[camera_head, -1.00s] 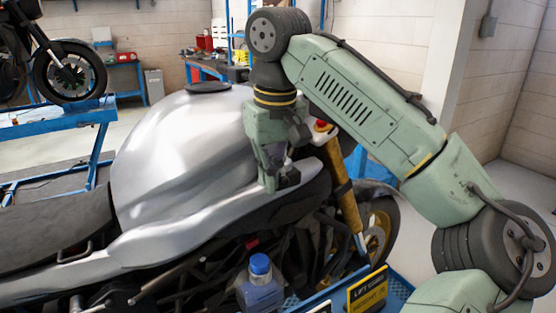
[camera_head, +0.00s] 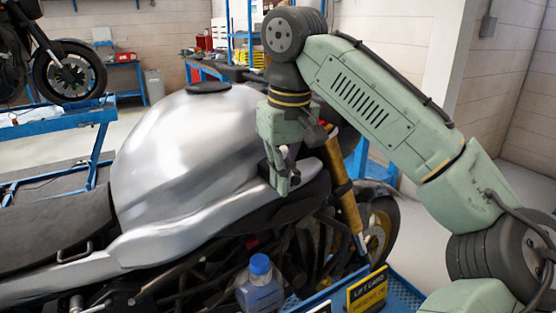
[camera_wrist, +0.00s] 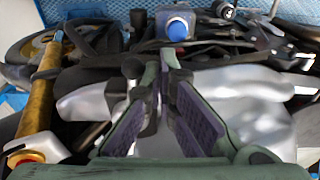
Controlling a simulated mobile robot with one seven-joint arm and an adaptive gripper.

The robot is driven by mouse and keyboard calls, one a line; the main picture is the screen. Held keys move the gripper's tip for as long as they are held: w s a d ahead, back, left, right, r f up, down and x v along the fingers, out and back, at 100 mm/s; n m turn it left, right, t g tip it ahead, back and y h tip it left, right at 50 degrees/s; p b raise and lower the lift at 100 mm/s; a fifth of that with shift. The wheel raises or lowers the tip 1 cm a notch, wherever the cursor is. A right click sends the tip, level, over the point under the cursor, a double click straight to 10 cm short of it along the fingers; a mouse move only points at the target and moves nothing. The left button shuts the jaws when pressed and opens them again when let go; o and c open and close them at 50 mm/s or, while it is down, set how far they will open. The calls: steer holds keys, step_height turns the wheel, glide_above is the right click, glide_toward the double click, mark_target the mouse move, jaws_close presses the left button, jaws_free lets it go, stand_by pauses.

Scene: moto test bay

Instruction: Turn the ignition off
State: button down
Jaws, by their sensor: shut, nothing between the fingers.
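The motorcycle (camera_head: 185,150) with a silver tank fills the middle of the head view. My gripper (camera_head: 284,188) is shut and empty, pointing down over the front right end of the tank, near the fork. In the wrist view my gripper (camera_wrist: 166,62) shows two fingers with purple-grey pads, their tips close together. A dark round-topped part (camera_wrist: 132,68) stands just left of the fingers; I cannot tell what it is. No ignition switch or key can be made out clearly. My gripper and arm hide part of the handlebar area.
A gold fork tube (camera_head: 338,172) stands right of my gripper. A red-topped cap (camera_wrist: 27,158) is at the wrist view's lower left. A blue-capped bottle (camera_head: 260,287) and a yellow-and-black sign (camera_head: 367,290) stand low in front. A blue lift (camera_head: 60,124) is behind at left.

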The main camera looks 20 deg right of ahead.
steer(key=shift+s+d, duration=0.1)
steer(key=shift+d, duration=0.3)
steer(key=shift+s+d, duration=0.1)
steer(key=shift+d, duration=0.4)
steer(key=shift+r, duration=0.15)
stand_by(0.4)
